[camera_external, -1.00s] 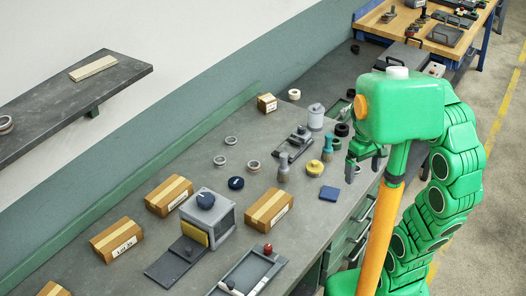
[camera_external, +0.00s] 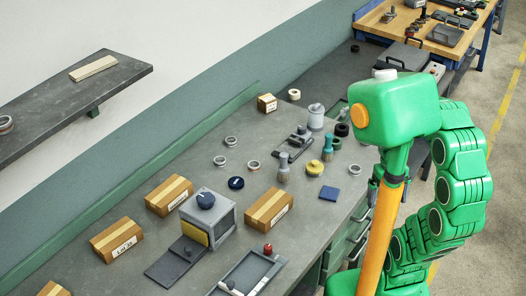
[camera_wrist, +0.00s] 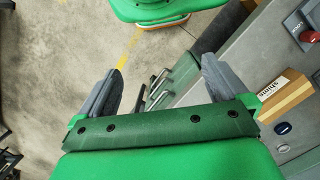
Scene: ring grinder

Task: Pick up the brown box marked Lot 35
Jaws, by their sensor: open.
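Several brown boxes with tan tape lie on the grey bench. One at the left (camera_external: 117,240) has a white label that seems to start "Lot 3"; its last digit is too small to be sure of. Another taped box (camera_external: 169,195) stands behind it with no readable label. A third box (camera_external: 269,208) is right of the grey machine; in the wrist view this box (camera_wrist: 288,95) carries a label like "Shims". My gripper (camera_wrist: 162,85) is open and empty, with floor and drawer handles showing between its fingers. In the external view its fingers are hidden behind my green wrist.
A grey machine with a dark knob (camera_external: 207,218) stands between the boxes. A tray with a red knob (camera_external: 247,276) is at the bench front. A box (camera_external: 54,289) is cut off at the bottom edge. Brushes, rings and a yellow pot (camera_external: 315,168) crowd the bench's right side.

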